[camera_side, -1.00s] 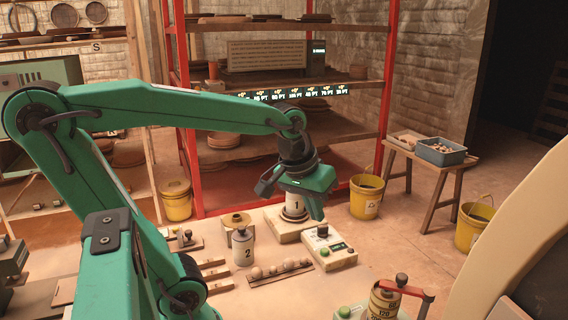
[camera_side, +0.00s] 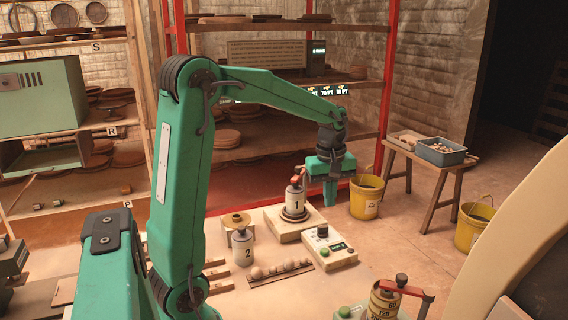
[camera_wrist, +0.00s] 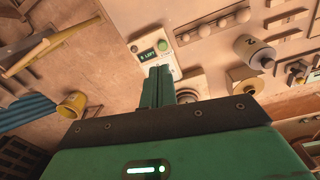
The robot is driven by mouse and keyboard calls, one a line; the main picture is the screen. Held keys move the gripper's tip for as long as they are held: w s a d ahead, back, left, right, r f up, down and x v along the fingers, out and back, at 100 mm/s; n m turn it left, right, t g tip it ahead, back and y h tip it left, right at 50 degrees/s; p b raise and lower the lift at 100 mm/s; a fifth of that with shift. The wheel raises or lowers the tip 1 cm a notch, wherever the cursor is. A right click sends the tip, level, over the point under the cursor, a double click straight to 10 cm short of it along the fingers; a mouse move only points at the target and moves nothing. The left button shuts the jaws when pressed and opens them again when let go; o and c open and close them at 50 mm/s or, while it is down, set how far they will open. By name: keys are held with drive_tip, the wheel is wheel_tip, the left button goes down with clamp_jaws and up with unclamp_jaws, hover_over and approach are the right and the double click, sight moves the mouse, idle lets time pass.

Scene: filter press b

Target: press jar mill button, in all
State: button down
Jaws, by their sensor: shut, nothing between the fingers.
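A pale control box (camera_side: 330,247) with a green button (camera_side: 325,252), a black knob and a small lit display stands on the floor right of centre. In the wrist view the box (camera_wrist: 140,50) and its green button (camera_wrist: 162,45) lie just beyond my fingertips. Jar 1 (camera_side: 296,205) stands upright on a pale square base (camera_side: 280,225) behind the box. My gripper (camera_side: 331,203) is shut and empty, pointing down, above and behind the box and right of jar 1. It also shows in the wrist view (camera_wrist: 158,70), apart from the button.
Jar 2 (camera_side: 242,248) and a rail of balls (camera_side: 280,272) lie left of the box. A weight stack with a red lever (camera_side: 385,300) and another green button (camera_side: 344,312) are in front. A yellow bucket (camera_side: 366,197) and a wooden stool (camera_side: 437,175) stand at right.

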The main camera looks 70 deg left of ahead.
sight(325, 250)
drive_tip(key=shift+w+a+f+n+g, duration=0.2)
drive_tip(key=shift+w+a+f+n, duration=0.15)
drive_tip(key=shift+a+f+n, duration=0.3)
drive_tip(key=shift+w+a+f+n+g, duration=0.2)
drive_tip(key=shift+w+a+f+n, duration=0.25)
drive_tip(key=shift+a, duration=0.3)
drive_tip(key=shift+s+f, duration=0.1)
drive_tip(key=shift+f, duration=0.05)
wheel_tip(325, 250, down, 14)
drive_tip(key=shift+r, duration=0.1)
